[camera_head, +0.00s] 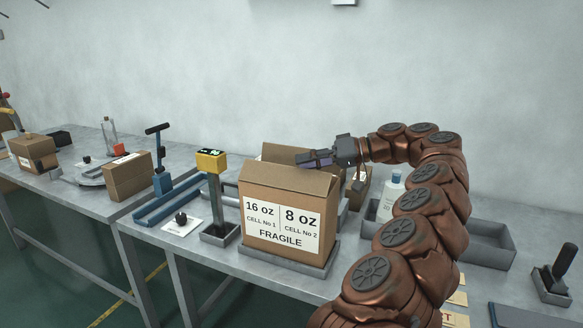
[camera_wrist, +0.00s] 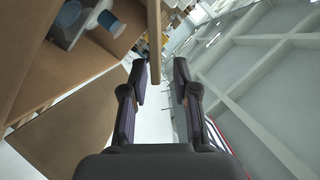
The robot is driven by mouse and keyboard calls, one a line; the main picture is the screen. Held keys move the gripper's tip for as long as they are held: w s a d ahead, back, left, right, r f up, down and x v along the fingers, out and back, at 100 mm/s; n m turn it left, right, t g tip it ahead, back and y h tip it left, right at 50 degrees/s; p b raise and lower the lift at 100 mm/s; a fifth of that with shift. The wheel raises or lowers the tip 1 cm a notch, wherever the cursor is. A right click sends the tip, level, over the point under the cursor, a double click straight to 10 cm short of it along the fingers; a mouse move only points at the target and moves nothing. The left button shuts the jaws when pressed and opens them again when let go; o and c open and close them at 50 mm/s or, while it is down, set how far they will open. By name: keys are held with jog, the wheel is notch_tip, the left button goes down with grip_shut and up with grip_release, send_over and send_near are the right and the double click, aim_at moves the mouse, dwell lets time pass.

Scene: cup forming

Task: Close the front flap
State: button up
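The cardboard box (camera_head: 262,237) stands on a grey tray with its labelled front facing the head camera. Its front flap (camera_head: 287,177) slopes inward from the front top edge, and a back flap (camera_head: 283,153) stands up behind. My gripper (camera_head: 305,159) is above the box, coming from the right. In the wrist view my gripper (camera_wrist: 160,75) is open, with a gap between its fingers. A cardboard edge (camera_wrist: 153,35) shows at and beyond the fingertips; contact is unclear. Another cardboard panel (camera_wrist: 75,125) lies at lower left. White and blue items (camera_wrist: 100,18) show inside the box.
A yellow-topped post (camera_head: 211,162) stands just left of the box. A white bottle (camera_head: 391,196) and a grey bin (camera_head: 485,243) are to the right, behind my arm. Closed boxes (camera_head: 128,178) and a blue hand press (camera_head: 161,182) are further left.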

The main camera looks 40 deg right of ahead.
aim_at(283, 177)
jog(key=shift+x, duration=2.15)
grip_shut()
